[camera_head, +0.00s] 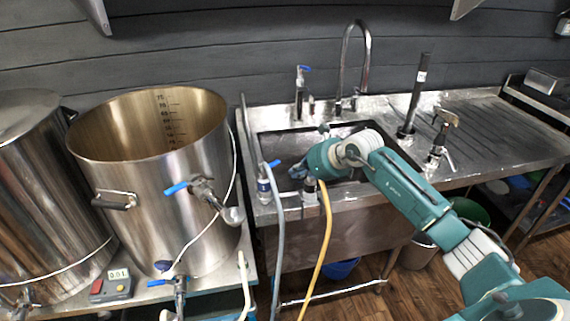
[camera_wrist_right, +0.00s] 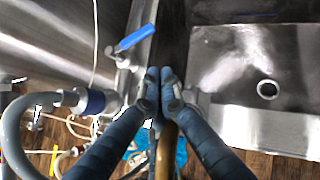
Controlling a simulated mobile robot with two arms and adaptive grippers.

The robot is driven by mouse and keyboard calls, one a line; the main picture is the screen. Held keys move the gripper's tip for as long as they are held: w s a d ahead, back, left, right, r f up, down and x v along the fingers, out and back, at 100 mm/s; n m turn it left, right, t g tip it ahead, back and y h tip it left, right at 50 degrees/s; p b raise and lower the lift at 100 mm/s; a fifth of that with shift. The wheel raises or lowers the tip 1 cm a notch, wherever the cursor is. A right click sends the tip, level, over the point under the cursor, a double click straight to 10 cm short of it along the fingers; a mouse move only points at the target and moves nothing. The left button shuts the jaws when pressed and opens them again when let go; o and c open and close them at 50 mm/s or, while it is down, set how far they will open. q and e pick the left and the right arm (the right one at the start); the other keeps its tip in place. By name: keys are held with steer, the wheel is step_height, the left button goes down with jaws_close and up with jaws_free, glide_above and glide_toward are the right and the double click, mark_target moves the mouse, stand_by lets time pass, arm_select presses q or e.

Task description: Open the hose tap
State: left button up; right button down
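A tap with a blue lever (camera_head: 273,163) stands at the front left corner of the sink, above a grey hose (camera_head: 278,235). In the right wrist view the blue lever (camera_wrist_right: 136,37) is up and left of the fingertips, apart from them. My right gripper (camera_head: 297,172) is over the sink's front left part, just right of that lever. In the wrist view its fingertips (camera_wrist_right: 160,76) are together, with nothing visible between them. A yellow hose (camera_head: 324,235) hangs below the gripper; its top fitting is partly hidden by the gripper. My left gripper is not in view.
A large open kettle (camera_head: 150,195) with a blue-handled valve (camera_head: 177,188) stands left of the sink. Another blue-lever tap (camera_head: 300,85) and a curved faucet (camera_head: 367,60) stand behind the basin. The ribbed drainboard (camera_head: 490,120) at right is mostly clear.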

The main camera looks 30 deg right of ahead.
mark_target(272, 165)
steer(key=shift+w+a+f+p, duration=0.2)
steer(key=shift+w+a, duration=0.05)
steer(key=shift+w, duration=0.6)
steer(key=shift+w+a+f+p, duration=0.2)
steer(key=shift+w+a+p, duration=0.05)
steer(key=shift+w, duration=0.65)
steer(key=shift+w+a+f+p, duration=0.2)
steer(key=shift+w+a, duration=0.05)
steer(key=shift+w, duration=0.6)
